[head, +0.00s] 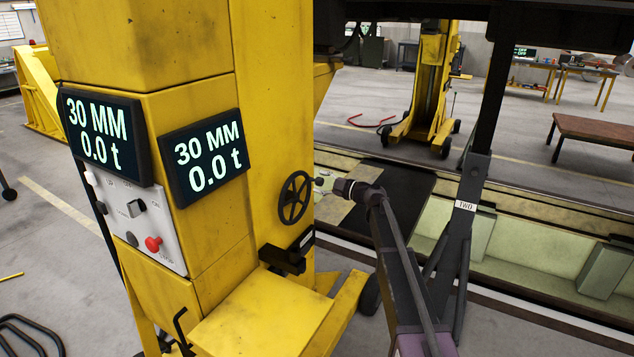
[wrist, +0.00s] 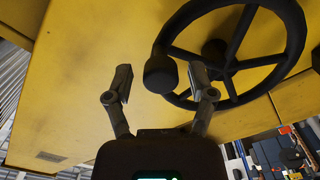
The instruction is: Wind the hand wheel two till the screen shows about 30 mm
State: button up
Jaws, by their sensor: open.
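The hand wheel (head: 294,197) is a black spoked wheel on the side of the yellow lifting jack (head: 275,110). It fills the upper right of the wrist view (wrist: 296,45), with its dark knob (wrist: 161,74) at the rim's left. My gripper (wrist: 160,84) is open, one finger on each side of the knob in the picture; I cannot tell whether either finger touches it. In the head view my gripper (head: 322,183) is just right of the wheel. The front screen (head: 100,135) and the side screen (head: 205,157) both read 30 MM and 0.0 t.
A control panel (head: 133,222) with a red button is below the front screen. A dark bracket (head: 288,255) juts out under the wheel. A dark post with a TWO label (head: 465,205) stands to the right. A pit lies behind, with another yellow jack (head: 430,90) beyond.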

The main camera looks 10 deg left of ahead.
jog(key=v, duration=1)
jog(key=shift+s, duration=0.1)
jog(key=s+d+f+m+g+h+p, duration=0.1)
jog(key=s+f+m+g+h, duration=0.1)
jog(key=s+f+m, duration=0.3)
jog(key=s+d+f+m+g+h, duration=0.1)
jog(key=s+f+m+h, duration=0.15)
jog(key=s, duration=0.45)
jog(key=s+d+f+m+g+h+p, duration=0.1)
jog(key=s+d+f+m+g+h, duration=0.15)
jog(key=s, duration=0.35)
jog(key=s+d+f+m+g+h+p, duration=0.1)
jog(key=s+d+m+h, duration=0.3)
jog(key=s, duration=0.5)
jog(key=s+d+f+m+g+h+p, duration=0.1)
jog(key=s+d+f+m+h, duration=0.2)
jog(key=s+d+m+h, duration=0.2)
jog(key=s+d+m, duration=0.3)
jog(key=s+m, duration=0.1)
jog(key=shift+s+f, duration=0.2)
jog(key=shift+s, duration=0.1)
